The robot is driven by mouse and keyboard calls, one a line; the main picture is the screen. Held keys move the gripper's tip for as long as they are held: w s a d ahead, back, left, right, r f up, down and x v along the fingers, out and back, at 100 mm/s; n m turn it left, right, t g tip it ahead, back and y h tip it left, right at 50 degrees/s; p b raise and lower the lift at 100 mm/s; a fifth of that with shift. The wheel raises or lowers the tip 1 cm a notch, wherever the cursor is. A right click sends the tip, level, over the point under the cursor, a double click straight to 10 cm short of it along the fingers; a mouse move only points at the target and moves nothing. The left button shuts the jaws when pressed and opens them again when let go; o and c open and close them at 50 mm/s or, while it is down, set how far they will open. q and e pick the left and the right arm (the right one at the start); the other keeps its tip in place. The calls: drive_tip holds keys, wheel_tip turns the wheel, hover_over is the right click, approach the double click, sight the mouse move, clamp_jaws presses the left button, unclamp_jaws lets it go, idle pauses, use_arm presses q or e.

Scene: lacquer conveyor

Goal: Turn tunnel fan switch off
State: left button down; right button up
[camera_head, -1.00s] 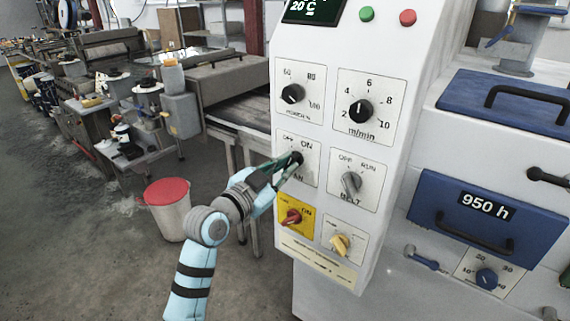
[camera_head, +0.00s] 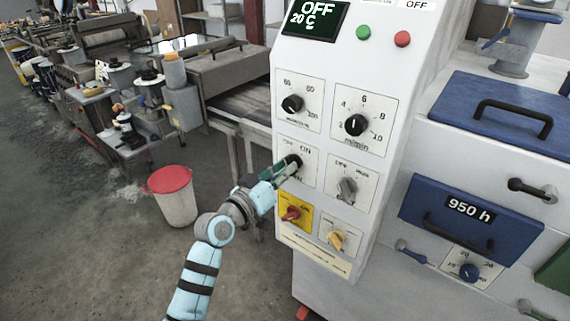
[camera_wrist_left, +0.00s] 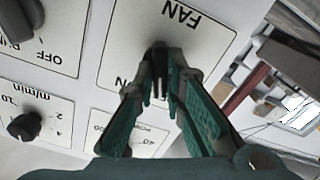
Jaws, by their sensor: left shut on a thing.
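The tunnel fan switch (camera_head: 294,160) is a dark knob on a white plate at the left of the machine's sloped panel, with ON printed at its upper right. In the left wrist view its plate is labelled FAN upside down, and the dark knob (camera_wrist_left: 160,52) sits between my fingertips. My left gripper (camera_head: 286,169) reaches it from the lower left, its green-padded fingers shut on the knob. The fingers partly cover the plate's lettering, and I cannot tell exactly which way the knob points. My right gripper is not in view.
Close by are the grey belt knob (camera_head: 347,188), red switch (camera_head: 291,213) on yellow, yellow knob (camera_head: 337,240), power knob (camera_head: 292,104) and m/min knob (camera_head: 355,125). The display (camera_head: 315,20) shows OFF and 20 C. A red-lidded bin (camera_head: 174,200) stands on the floor.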

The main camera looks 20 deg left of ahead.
use_arm(q)
drive_tip(key=shift+f+n, duration=0.1)
drive_tip(key=shift+n, duration=0.5)
drive_tip(key=shift+p, duration=0.3)
drive_tip(key=c, duration=1.7)
unclamp_jaws()
drive_tip(key=shift+o, duration=0.2)
drive_tip(key=v, duration=1.2)
drive_tip(key=shift+d, duration=0.1)
